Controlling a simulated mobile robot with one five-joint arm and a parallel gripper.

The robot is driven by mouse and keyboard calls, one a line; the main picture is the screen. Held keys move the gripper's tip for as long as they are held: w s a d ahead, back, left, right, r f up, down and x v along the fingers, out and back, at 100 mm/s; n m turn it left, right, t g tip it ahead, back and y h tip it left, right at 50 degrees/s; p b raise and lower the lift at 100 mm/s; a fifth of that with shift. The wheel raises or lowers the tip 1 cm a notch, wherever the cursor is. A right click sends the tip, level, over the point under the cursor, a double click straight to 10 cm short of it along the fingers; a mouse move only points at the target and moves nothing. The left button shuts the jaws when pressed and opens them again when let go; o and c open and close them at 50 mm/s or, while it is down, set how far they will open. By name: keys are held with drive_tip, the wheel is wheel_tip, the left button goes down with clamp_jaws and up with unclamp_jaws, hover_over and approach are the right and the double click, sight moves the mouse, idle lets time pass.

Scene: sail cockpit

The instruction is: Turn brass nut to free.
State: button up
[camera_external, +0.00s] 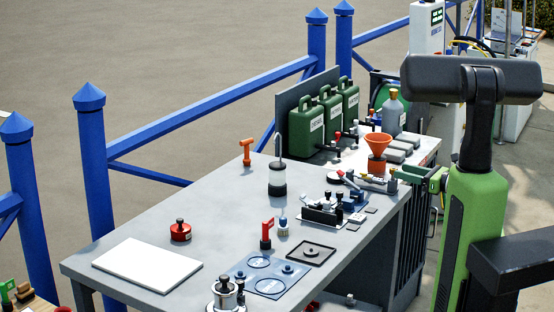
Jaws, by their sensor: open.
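A yellow, brass-coloured piece (437,184) sits at the right end of a green fitting (412,172), at the right edge of the grey bench. It may be the brass nut, but it is too small to be sure. My green arm link stands just right of it and covers part of that area. I see no gripper fingers in this view, so contact with the nut cannot be told. A metal valve assembly (375,184) with small coloured knobs lies left of the green fitting.
A blue railing (215,105) runs behind. The bench's left middle is mostly clear.

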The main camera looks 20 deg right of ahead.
drive_tip(key=x, duration=0.7)
drive_tip(key=shift+w+a, duration=0.15)
drive_tip(key=shift+w, duration=0.05)
clamp_jaws()
